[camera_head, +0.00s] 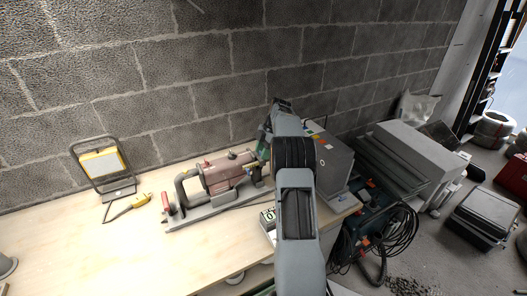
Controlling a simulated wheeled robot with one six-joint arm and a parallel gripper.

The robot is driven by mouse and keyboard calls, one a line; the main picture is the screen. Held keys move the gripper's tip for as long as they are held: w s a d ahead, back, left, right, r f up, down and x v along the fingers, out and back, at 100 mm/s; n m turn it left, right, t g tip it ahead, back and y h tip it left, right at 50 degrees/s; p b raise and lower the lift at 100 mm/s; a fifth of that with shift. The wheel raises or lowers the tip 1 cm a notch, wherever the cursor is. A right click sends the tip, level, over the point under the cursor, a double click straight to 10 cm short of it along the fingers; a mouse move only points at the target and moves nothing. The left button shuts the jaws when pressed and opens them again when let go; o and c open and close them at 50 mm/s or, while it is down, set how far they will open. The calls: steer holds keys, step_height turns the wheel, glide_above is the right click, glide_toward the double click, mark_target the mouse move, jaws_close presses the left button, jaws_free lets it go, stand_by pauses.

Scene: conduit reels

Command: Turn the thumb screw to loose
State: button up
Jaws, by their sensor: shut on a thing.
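A pinkish-red machine (225,172) with a dark curved handle lies on a grey base (213,211) on the workbench. My arm rises from the bottom of the view and bends down behind its own top joint. My gripper (263,152) is only partly in view, at the right end of the machine, beside the arm. It is shut on a small part there, which I take to be the thumb screw. The fingertips and the screw itself are mostly hidden, so I cannot tell how far the screw is turned.
A grey box (332,165) is close on the arm's right. The bench front left (130,260) is clear. Cases and coiled cable crowd the floor at right.

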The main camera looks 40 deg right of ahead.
steer(key=o, duration=0.9)
steer(key=shift+p+v, duration=3.2)
steer(key=shift+v, duration=3.65)
steer(key=shift+d, duration=0.1)
